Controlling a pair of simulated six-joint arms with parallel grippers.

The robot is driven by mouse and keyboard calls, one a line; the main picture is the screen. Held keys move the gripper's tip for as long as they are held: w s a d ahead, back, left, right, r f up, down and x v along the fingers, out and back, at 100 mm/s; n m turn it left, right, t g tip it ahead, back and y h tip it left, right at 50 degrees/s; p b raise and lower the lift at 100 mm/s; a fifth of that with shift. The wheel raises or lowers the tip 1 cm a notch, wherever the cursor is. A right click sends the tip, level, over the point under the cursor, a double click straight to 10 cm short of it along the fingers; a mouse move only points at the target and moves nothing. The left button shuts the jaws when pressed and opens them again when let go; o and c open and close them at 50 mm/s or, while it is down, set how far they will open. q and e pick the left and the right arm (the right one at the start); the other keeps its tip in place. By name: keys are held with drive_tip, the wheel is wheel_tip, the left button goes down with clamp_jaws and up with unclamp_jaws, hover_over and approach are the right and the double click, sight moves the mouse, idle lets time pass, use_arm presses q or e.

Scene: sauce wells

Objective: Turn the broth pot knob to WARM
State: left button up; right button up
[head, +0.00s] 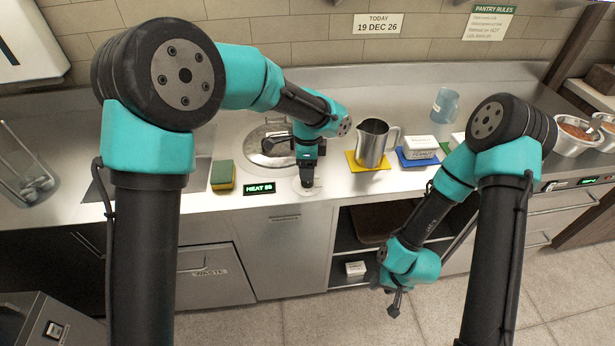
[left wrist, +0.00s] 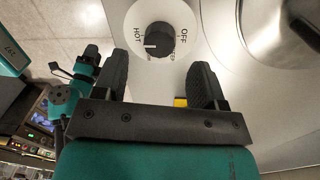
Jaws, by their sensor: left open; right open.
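The broth pot knob (left wrist: 158,38) is black and sits on a white round dial in the left wrist view. HOT is readable on its left and OFF on its upper right; the lower lettering is partly hidden. A white mark on the knob points to the lower left, between HOT and the lower lettering. My left gripper (left wrist: 160,75) is open, its fingers apart on either side below the knob, with nothing between them. In the head view my left gripper (head: 307,178) points down over the dial. My right gripper (head: 396,302) hangs over the floor in front of the counter.
The lidded broth pot (head: 262,150) is set in the counter behind my left gripper. A green HEAT display (head: 259,188) and a sponge (head: 222,176) stand to the left. A metal pitcher (head: 372,143) on a yellow mat (head: 353,163) stands close on the right.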

use_arm(q)
drive_tip(key=shift+s+f, duration=0.1)
drive_tip(key=shift+f, duration=2.15)
drive_tip(key=c, duration=0.9)
